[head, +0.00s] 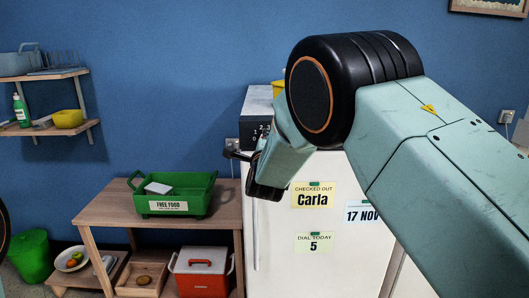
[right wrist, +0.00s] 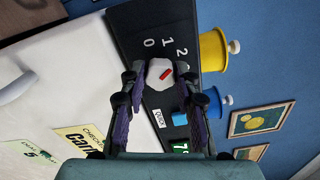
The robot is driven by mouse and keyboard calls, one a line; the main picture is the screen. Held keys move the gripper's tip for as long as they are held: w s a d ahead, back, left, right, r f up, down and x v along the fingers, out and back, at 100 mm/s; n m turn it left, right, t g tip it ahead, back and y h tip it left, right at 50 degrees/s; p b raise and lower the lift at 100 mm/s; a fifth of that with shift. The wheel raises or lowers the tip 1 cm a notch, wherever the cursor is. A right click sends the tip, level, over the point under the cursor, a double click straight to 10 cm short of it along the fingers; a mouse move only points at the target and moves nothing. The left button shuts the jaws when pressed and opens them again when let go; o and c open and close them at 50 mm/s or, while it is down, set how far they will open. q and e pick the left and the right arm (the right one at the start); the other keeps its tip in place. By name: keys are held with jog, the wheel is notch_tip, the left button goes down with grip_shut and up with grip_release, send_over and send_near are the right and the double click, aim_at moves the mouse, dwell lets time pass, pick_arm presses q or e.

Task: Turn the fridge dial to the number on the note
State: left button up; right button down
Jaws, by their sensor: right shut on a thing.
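The white fridge (head: 275,240) stands in the middle of the head view. Its note (head: 315,242) reads "DIAL TODAY 5"; the same note shows sideways in the right wrist view (right wrist: 38,154). The white dial (right wrist: 156,69) with a red mark sits on a dark panel (right wrist: 133,28) in the right wrist view. Printed numbers 0, 1 and 2 show beside it; others are hidden. The red mark slants up and right in that view; I cannot tell its exact number. My right gripper (right wrist: 162,77) is shut on the dial, one finger on each side. My left gripper is out of view.
A "Carla" note (head: 314,195) and a "17 NOV" note (head: 364,214) are on the fridge door. A wooden table (head: 105,212) with a green crate (head: 173,193) stands left of the fridge. Yellow (right wrist: 212,50) and blue (right wrist: 210,103) containers are close to the panel.

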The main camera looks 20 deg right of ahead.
jog(key=shift+d+r+m+b, duration=0.1)
jog(key=shift+r+m+b, duration=0.05)
jog(key=shift+m+b, duration=15.3)
jog(key=n+b, duration=0.3)
jog(key=b, duration=0.1)
jog(key=shift+n, duration=0.25)
jog(key=c, duration=1.4)
grip_release()
jog(key=o, duration=0.3)
jog(key=shift+w, duration=0.1)
jog(key=shift+o, duration=0.6)
